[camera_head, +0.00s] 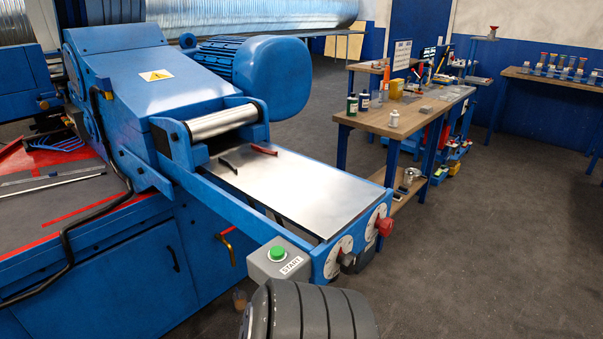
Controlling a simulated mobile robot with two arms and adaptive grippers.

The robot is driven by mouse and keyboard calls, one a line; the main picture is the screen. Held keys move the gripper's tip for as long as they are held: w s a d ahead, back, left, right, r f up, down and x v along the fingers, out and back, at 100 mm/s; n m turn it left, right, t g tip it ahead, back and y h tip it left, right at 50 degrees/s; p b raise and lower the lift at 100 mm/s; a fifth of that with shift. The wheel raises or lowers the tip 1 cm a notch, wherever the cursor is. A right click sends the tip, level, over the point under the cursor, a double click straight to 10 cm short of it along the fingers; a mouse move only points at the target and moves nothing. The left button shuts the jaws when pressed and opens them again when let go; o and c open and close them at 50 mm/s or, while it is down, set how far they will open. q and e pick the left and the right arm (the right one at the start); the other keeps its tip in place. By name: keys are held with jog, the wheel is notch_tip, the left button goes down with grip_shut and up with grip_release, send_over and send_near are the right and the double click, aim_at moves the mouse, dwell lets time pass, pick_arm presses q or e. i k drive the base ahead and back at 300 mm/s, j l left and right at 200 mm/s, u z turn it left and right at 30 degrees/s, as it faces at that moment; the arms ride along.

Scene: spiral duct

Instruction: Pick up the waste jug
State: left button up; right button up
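I cannot clearly make out a waste jug. A small translucent, brownish container (240,299) shows low beside the blue machine's base, below the front table and left of the start button box. It is too small and too partly hidden to tell whether it is the jug. Neither gripper is in view. A dark grey ribbed part at the bottom centre appears to be mine, and it covers the floor behind it.
The blue machine (150,75) with its steel-topped front table (300,185) fills the left and middle. The start button box (279,262) and knobs stick out at its front end. A wooden workbench (400,122) with bottles stands behind, right. Grey floor on the right is clear.

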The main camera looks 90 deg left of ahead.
aim_at(239, 298)
jog(key=i+u, duration=0.45)
jog(key=i+l+u, duration=0.2)
jog(key=i+u, duration=0.25)
jog(key=i+j+u, duration=0.15)
jog(key=i+u, duration=0.65)
jog(key=i, duration=0.15)
jog(key=i+l+u, duration=0.1)
jog(key=i+u, duration=0.35)
jog(key=i+l+u, duration=0.4)
jog(key=i+j, duration=0.1)
